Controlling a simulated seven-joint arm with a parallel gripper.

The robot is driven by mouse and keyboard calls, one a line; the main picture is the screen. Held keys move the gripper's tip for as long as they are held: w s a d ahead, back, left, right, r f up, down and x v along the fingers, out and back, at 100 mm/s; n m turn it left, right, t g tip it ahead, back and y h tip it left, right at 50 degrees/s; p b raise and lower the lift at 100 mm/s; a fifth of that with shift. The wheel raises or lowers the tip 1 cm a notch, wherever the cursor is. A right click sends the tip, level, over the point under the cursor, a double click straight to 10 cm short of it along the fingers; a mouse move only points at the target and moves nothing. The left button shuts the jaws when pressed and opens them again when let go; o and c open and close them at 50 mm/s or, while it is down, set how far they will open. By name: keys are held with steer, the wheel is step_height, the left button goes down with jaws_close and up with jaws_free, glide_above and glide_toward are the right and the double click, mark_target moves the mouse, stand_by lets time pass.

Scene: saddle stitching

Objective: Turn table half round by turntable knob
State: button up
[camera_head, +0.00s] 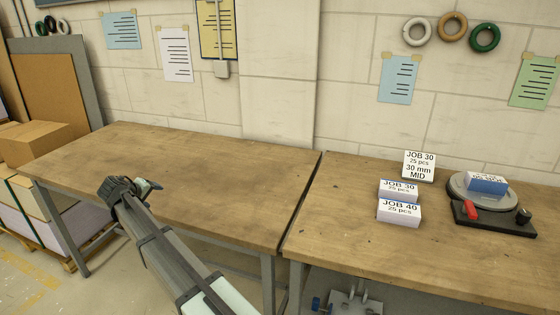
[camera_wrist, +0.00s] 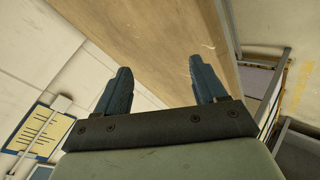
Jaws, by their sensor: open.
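The grey round turntable (camera_head: 458,189) sits on a dark base plate (camera_head: 490,224) at the right end of the right bench in the head view. A blue-and-white labelled block (camera_head: 487,184) rests on it. A black knob (camera_head: 523,216) stands at the base's right corner, and a red part (camera_head: 471,209) is at its front left; I cannot tell which one is the turntable knob. My gripper (camera_head: 146,187) is over the left bench, far left of the turntable. In the wrist view my gripper (camera_wrist: 158,85) is open, with nothing between its fingers.
A JOB 30 sign (camera_head: 419,166) and two labelled stacks, JOB 30 (camera_head: 398,193) and JOB 40 (camera_head: 399,212), stand left of the turntable. The left bench (camera_head: 230,170) is bare. A narrow gap divides it from the right bench (camera_head: 350,245). Cardboard boxes (camera_head: 35,145) are at far left.

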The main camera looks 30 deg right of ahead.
steer(key=w+d+r+m+g+h, duration=0.1)
steer(key=w+d+r, duration=0.1)
steer(key=d, duration=1.5)
steer(key=w+d+r+m+g, duration=0.1)
steer(key=w+d+g, duration=0.1)
steer(key=d, duration=1.6)
steer(key=s+d+y, duration=0.1)
steer(key=s+d, duration=0.4)
steer(key=d, duration=0.8)
steer(key=s+d+f+m+g+y, duration=0.1)
steer(key=s+d, duration=0.4)
steer(key=d, duration=0.8)
steer(key=s+d+m+y, duration=0.1)
steer(key=s+d, duration=0.4)
steer(key=d, duration=0.9)
steer(key=shift+s+f+g, duration=0.2)
steer(key=shift+f+g, duration=0.1)
steer(key=shift+g, duration=0.1)
steer(key=s+d+r+m+y, duration=0.1)
steer(key=s+d+y, duration=0.1)
steer(key=s+d, duration=1.4)
steer(key=t+y, duration=0.1)
steer(key=t, duration=0.4)
glide_toward(526, 213)
steer(key=x, duration=1)
steer(key=shift+w, duration=0.1)
